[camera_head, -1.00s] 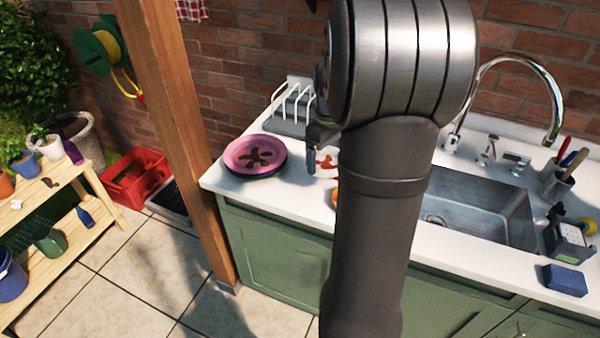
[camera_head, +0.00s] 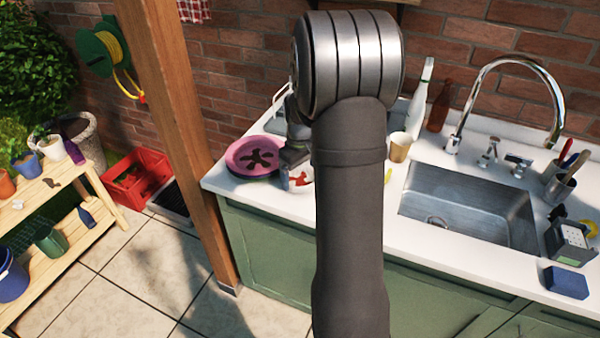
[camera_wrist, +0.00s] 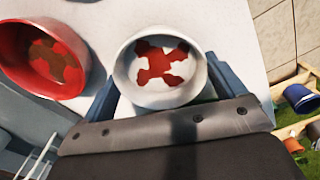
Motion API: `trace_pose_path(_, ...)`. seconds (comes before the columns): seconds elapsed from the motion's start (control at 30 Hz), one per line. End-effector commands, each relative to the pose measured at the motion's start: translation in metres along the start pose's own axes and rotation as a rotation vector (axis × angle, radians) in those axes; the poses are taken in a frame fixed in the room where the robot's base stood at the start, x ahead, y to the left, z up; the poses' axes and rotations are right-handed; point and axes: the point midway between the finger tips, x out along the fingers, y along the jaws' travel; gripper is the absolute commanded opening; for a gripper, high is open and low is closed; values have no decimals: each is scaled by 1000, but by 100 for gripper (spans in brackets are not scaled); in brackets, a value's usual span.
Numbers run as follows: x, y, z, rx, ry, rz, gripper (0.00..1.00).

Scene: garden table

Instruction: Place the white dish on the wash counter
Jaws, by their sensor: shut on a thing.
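The white dish (camera_wrist: 166,72) is a round bowl with a dark red stain inside. In the wrist view it sits upright between the two fingers of my gripper (camera_wrist: 160,75), which is shut on it. In the head view, a bit of the dish (camera_head: 302,186) shows beside my arm, at the left part of the white wash counter (camera_head: 258,198), near the pink plate. My gripper (camera_head: 294,158) shows there only partly, as my arm hides the rest. I cannot tell whether the dish touches the counter.
A stained red bowl (camera_wrist: 45,55) stands close beside the dish. A stained pink plate (camera_head: 240,160) lies at the counter's left end, before a white rack (camera_head: 281,96). Right of my arm are a cup (camera_head: 400,147), bottles and the sink (camera_head: 470,208). Bare counter shows along the front edge.

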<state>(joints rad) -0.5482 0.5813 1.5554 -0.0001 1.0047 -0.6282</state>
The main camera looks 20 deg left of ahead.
Motion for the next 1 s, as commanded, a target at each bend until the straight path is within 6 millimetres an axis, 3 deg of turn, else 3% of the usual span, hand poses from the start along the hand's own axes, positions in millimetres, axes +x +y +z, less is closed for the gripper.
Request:
trace_pose_path(0.17, 3, 0, 0, 0, -1, 0, 63)
trace_pose_path(0.2, 3, 0, 0, 0, 0, 0, 95)
trace_pose_path(0.23, 3, 0, 0, 0, 0, 0, 100)
trace_pose_path(0.57, -5, 0, 0, 0, 1, 1, 100)
trace_pose_path(1.0, -91, 0, 0, 0, 2, 2, 100)
